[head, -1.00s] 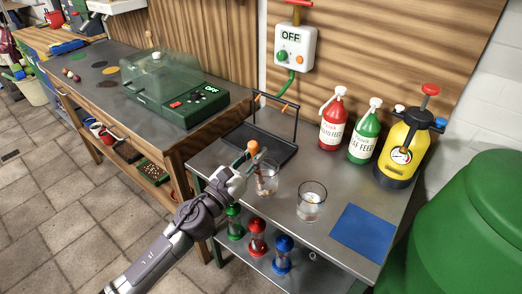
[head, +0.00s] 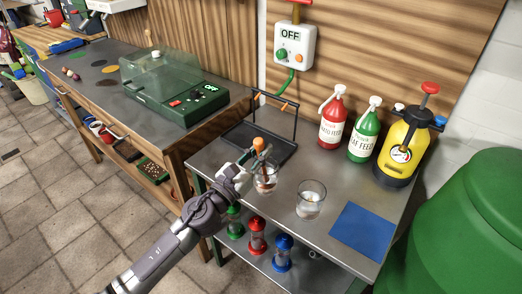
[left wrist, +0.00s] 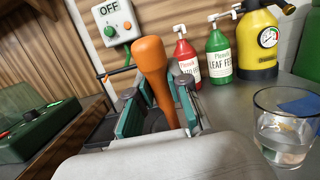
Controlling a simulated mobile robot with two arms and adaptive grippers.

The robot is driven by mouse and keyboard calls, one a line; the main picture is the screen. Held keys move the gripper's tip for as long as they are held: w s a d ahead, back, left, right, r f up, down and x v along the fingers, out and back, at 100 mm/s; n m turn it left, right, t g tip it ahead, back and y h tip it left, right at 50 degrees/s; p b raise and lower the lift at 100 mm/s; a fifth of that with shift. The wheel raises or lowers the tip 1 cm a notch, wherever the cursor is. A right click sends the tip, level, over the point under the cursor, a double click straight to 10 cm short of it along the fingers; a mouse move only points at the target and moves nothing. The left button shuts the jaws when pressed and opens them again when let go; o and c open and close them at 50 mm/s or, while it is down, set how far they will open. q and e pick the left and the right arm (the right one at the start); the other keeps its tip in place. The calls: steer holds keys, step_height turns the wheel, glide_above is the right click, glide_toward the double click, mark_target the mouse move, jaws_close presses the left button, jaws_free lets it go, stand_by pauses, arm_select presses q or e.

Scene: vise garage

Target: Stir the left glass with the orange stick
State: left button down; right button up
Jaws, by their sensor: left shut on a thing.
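My left gripper (head: 254,160) is shut on the orange stick (head: 259,144). The stick's thick rounded end points up, and it fills the middle of the left wrist view (left wrist: 150,62) between the fingers (left wrist: 160,108). The left glass (head: 266,184) stands on the grey metal table just below and right of the gripper. The stick's lower part appears to reach down into this glass; its tip is hard to make out. The right glass (head: 310,205) stands apart to the right, with clear liquid, and a glass with liquid also shows in the left wrist view (left wrist: 284,133). My right gripper is out of view.
A black rack (head: 285,150) stands behind the left glass. Red (head: 332,130) and green (head: 364,145) feed bottles and a yellow sprayer (head: 405,155) line the back. A blue mat (head: 362,231) lies at the front right. Several sand timers stand on the lower shelf.

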mark_target(257, 141)
arm_select(q)
steer(key=shift+s+a+r+p, duration=0.1)
steer(key=shift+s+r+p, duration=0.05)
steer(key=shift+r+p, duration=0.55)
steer(key=shift+s+r+p, duration=0.1)
steer(key=shift+r+p, duration=0.6)
steer(key=r+p, duration=0.4)
steer(key=shift+s+a+r+p, duration=0.3)
steer(key=shift+s, duration=0.05)
steer(key=shift+s+a+r+p, duration=0.1)
steer(key=shift+s+r+p, duration=0.05)
steer(key=shift+r+p, duration=0.7)
step_height(257, 141, up, 5)
steer(key=p, duration=0.4)
steer(key=shift+p, duration=0.35)
steer(key=shift+f, duration=0.1)
